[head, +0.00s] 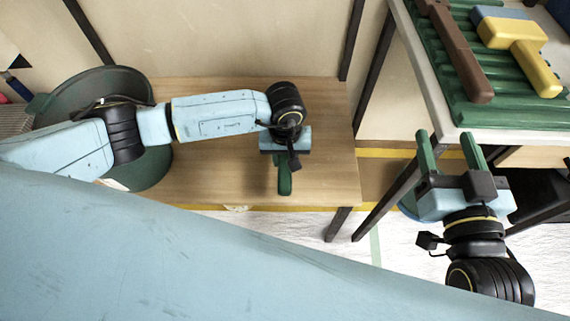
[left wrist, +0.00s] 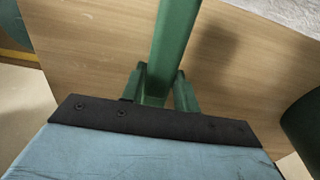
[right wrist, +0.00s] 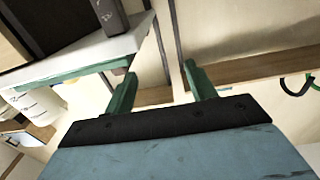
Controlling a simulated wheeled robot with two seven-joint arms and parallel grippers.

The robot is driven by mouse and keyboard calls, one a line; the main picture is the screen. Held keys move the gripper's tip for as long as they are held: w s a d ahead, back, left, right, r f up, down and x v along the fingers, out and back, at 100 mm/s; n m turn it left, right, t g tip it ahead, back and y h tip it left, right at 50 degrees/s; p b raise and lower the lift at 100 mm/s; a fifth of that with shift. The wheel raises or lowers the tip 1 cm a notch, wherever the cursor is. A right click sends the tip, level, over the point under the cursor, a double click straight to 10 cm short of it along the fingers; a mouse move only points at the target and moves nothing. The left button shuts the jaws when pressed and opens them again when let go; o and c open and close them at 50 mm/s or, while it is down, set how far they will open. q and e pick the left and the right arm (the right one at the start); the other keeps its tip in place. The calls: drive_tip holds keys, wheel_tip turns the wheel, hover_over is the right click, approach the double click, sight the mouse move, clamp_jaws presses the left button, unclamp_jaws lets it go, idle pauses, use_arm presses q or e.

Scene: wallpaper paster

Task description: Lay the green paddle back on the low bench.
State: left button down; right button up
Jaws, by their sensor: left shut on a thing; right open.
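The low bench (head: 215,185) has a pale wooden top, which also fills much of the left wrist view (left wrist: 95,40). My left gripper (head: 284,160) is over the bench's right part, pointing down. In the left wrist view its green fingers (left wrist: 159,84) are shut on the green paddle (left wrist: 175,40), a long straight green bar running away to the top edge. In the head view the gripper hides most of the paddle. A shadow lies on the wood beside it; I cannot tell whether it touches. My right gripper (head: 447,150) is open and empty, beside the tall table.
A dark green bucket (head: 150,165) stands at the bench's left end. At the upper right, the white-edged table (head: 425,75) holds a green ribbed mat (head: 462,110), a brown bar (head: 460,55) and a yellow-handled tool (head: 535,65). The bench top between bucket and left gripper is clear.

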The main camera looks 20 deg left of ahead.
use_arm(q)
wheel_tip(320, 180, down, 3)
drive_tip(key=shift+f+b, duration=0.1)
drive_tip(key=shift+b, duration=0.55)
use_arm(e)
drive_tip(key=r+t, duration=0.1)
drive_tip(key=r, duration=0.1)
drive_tip(key=r+t+y, duration=0.1)
drive_tip(key=r, duration=0.1)
drive_tip(key=s+r+t, duration=0.1)
drive_tip(key=t, duration=0.1)
drive_tip(key=shift+a+r+y, duration=0.3)
drive_tip(key=shift+a+r, duration=0.05)
drive_tip(key=shift+r, duration=0.05)
use_arm(q)
drive_tip(key=c, duration=1.1)
unclamp_jaws()
drive_tip(key=shift+o, duration=0.2)
drive_tip(key=shift+f, duration=0.1)
